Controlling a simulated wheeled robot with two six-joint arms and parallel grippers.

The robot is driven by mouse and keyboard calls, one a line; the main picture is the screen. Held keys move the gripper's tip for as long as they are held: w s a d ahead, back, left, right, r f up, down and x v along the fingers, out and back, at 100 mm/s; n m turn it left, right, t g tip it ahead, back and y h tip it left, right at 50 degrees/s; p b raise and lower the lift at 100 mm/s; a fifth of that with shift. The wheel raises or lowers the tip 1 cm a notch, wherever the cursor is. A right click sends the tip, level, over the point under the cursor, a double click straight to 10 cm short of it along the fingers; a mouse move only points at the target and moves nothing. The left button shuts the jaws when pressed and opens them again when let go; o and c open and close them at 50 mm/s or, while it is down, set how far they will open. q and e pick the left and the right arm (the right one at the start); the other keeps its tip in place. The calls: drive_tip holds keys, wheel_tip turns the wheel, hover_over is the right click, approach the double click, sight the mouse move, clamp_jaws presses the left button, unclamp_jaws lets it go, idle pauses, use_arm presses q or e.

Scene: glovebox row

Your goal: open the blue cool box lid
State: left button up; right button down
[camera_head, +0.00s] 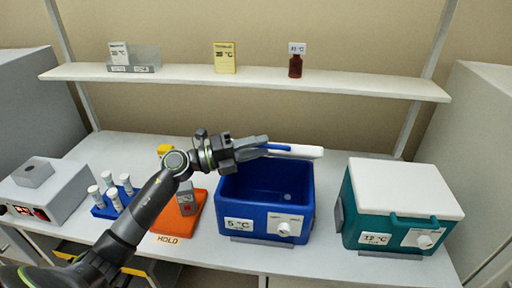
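The blue cool box (230,205) stands on the bench in the middle, and I see down into its blue inside. Its white lid (308,152) is raised at the back of the box and shows nearly edge-on. A blue strip (281,147) shows along the lid, close to my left gripper. My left gripper (264,146) is at the left part of the lid, above the box's back rim, and covers part of it. I cannot tell whether its fingers are closed on the lid. My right gripper is not in view.
A teal cool box (375,212) with a white closed lid stands at the right. An orange HOLD mat (170,222), a blue vial rack (107,212) and a grey device (45,195) are at the left. A shelf (270,80) spans the back wall.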

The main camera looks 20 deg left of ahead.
use_arm(q)
drive_tip(key=shift+f, duration=0.1)
idle(0.3)
drive_tip(key=b+v, duration=0.5)
drive_tip(key=v, duration=1.2)
drive_tip(key=shift+a, duration=0.25)
idle(0.4)
